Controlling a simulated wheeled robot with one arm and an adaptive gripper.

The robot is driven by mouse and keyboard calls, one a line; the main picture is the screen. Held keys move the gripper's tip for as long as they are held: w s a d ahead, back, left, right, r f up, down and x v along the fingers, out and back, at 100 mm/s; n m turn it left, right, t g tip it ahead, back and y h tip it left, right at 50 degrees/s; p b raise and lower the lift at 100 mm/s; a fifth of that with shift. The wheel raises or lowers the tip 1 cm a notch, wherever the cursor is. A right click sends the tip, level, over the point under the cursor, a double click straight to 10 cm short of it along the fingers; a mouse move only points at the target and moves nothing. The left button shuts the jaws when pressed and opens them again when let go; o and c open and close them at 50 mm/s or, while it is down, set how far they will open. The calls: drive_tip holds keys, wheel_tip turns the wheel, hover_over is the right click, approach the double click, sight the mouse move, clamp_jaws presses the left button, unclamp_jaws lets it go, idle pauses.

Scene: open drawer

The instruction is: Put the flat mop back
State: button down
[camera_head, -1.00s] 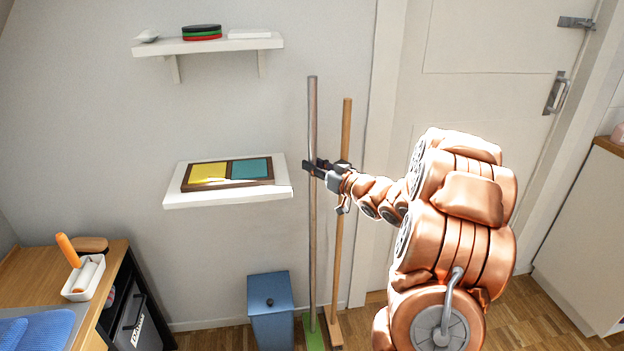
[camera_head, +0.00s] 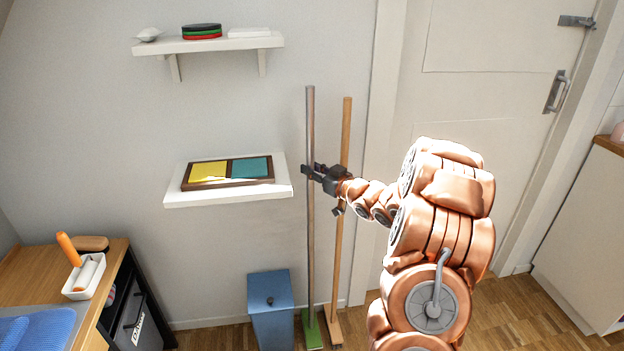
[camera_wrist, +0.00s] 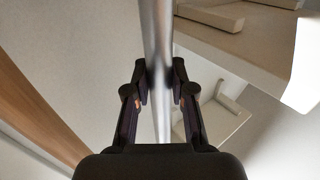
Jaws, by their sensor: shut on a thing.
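The flat mop (camera_head: 310,230) has a grey metal pole and a green flat head (camera_head: 312,332) at floor level. It stands almost upright in front of the wall. My gripper (camera_head: 309,171) is shut on the pole, at about the height of the lower shelf. In the wrist view the pole (camera_wrist: 156,40) runs between the two fingers of my gripper (camera_wrist: 160,78). Whether the green head touches the floor is hard to tell.
A wooden-handled broom or mop (camera_head: 340,220) stands just right of the flat mop. A blue bin (camera_head: 270,310) is close on the left. A white shelf (camera_head: 230,197) with a yellow and teal tray juts out at left. A door (camera_head: 490,150) is at right.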

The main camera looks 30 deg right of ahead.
sight(312, 179)
drive_tip(key=shift+w+d+f, duration=0.1)
drive_tip(key=shift+w+f, duration=0.1)
drive_tip(key=shift+f, duration=1.55)
drive_tip(key=c, duration=1)
unclamp_jaws()
drive_tip(key=shift+s, duration=0.1)
drive_tip(key=v, duration=1.1)
drive_tip(key=shift+s, duration=0.4)
